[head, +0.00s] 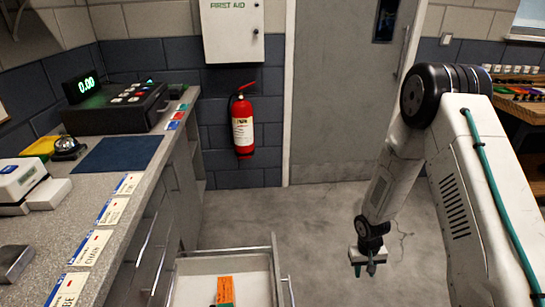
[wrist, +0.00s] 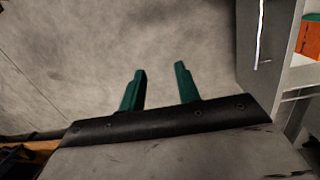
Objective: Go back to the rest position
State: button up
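My gripper (head: 363,268) hangs at the end of my white arm, to the right of the open drawer and above the grey floor in the head view. In the wrist view its two green fingers (wrist: 159,85) stand apart with only bare floor between them. It is open and empty, and it touches nothing that I can see.
An open drawer (head: 256,262) juts out below the counter (head: 90,224) and holds an orange item (head: 225,289). The orange item also shows at the wrist view's upper right (wrist: 312,40). A fire extinguisher (head: 243,128) hangs on the back wall. Floor before the door is clear.

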jog(key=s+r+g, duration=0.1)
jog(key=s+r, duration=0.3)
jog(key=r, duration=0.9)
jog(key=s+r+g, duration=0.1)
jog(key=s+r, duration=0.4)
jog(key=r, duration=0.8)
jog(key=s+a+r+t, duration=0.2)
jog(key=s+r, duration=0.7)
jog(key=r, duration=0.2)
jog(key=s+a+r+t+y, duration=0.1)
jog(key=s+a+r+t, duration=0.1)
jog(key=s+r, duration=0.7)
jog(key=shift+r, duration=0.95)
jog(key=shift+s+a, duration=0.1)
jog(key=shift+a, duration=0.05)
